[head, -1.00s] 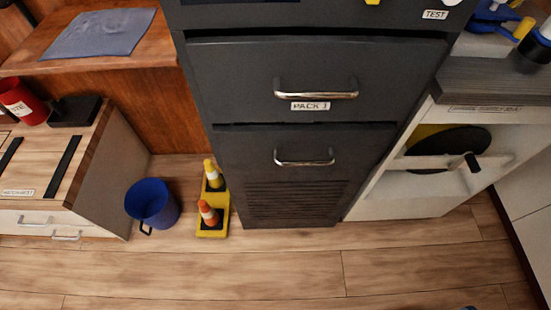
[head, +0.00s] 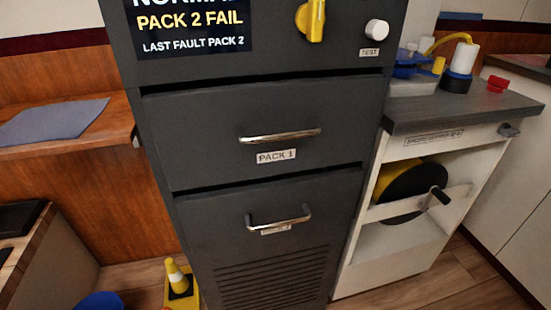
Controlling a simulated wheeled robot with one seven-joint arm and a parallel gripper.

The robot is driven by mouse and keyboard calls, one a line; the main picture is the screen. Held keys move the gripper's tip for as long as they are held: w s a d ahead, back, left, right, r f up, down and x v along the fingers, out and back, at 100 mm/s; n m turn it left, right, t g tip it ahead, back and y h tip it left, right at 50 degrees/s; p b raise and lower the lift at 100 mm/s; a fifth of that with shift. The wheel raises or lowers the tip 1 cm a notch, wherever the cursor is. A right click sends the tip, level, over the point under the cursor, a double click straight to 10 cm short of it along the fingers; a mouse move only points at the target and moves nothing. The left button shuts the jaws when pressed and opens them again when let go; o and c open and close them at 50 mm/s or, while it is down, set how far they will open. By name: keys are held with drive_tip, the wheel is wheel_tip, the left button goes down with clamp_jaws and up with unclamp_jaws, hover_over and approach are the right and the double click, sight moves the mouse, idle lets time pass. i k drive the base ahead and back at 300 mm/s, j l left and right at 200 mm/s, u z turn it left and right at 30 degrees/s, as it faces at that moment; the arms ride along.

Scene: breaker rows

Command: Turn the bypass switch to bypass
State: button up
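A yellow rotary knob (head: 311,20) sits at the top of the dark grey cabinet (head: 250,112). Its upper part is cut off by the picture's top edge, and no label for it shows, so I cannot tell its setting or whether it is the bypass switch. To its right is a white round button (head: 377,29) above a TEST label (head: 369,52). A display (head: 192,28) to the left reads "PACK 2 FAIL" and "LAST FAULT PACK 2". My gripper is not in view.
Drawers with metal handles (head: 280,136) fill the cabinet front; one is labelled PACK 1. A grey-topped white cart (head: 455,112) with a reel stands at right.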

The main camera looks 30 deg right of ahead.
sight(310, 17)
drive_tip(key=k+j+z, duration=0.25)
drive_tip(key=k+j, duration=0.15)
drive_tip(key=j, duration=0.2)
drive_tip(key=k+j+z, duration=0.25)
drive_tip(key=k+j, duration=0.15)
drive_tip(key=j, duration=0.2)
